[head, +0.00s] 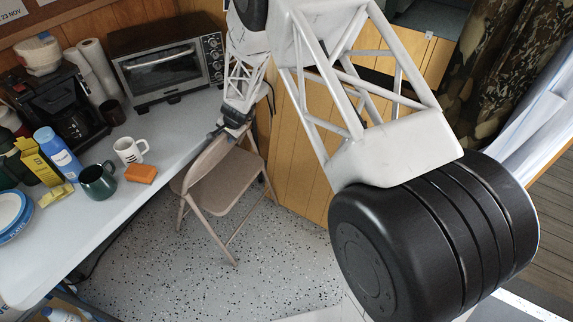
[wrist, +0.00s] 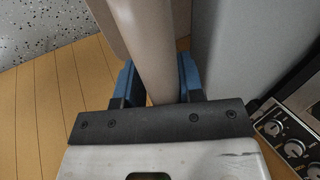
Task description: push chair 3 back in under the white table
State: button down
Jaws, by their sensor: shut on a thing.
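Chair 3 looks to be the beige folding chair (head: 222,182), upright on the speckled floor at the table's right edge. In the head view its backrest is near the table edge and its seat is in the open floor to the right. My gripper (wrist: 160,80) is shut on a beige tube of the chair (wrist: 150,40), with one blue finger on each side. In the head view my gripper (head: 222,130) is at the top of the backrest, partly hidden by my wrist. The white table (head: 170,125) runs along the left. No number shows on the chair.
A wooden panel (head: 300,140) stands behind the chair. Speckled floor (head: 190,270) is clear in front.

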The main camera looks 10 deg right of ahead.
jog(key=shift+w, duration=0.1)
jog(key=c, duration=0.7)
grip_release()
jog(key=shift+o, duration=0.2)
jog(key=shift+s+f, duration=0.3)
jog(key=shift+f, duration=0.05)
jog(key=shift+d+r, duration=0.2)
jog(key=shift+r, duration=0.45)
jog(key=v, duration=0.7)
jog(key=shift+w, duration=0.1)
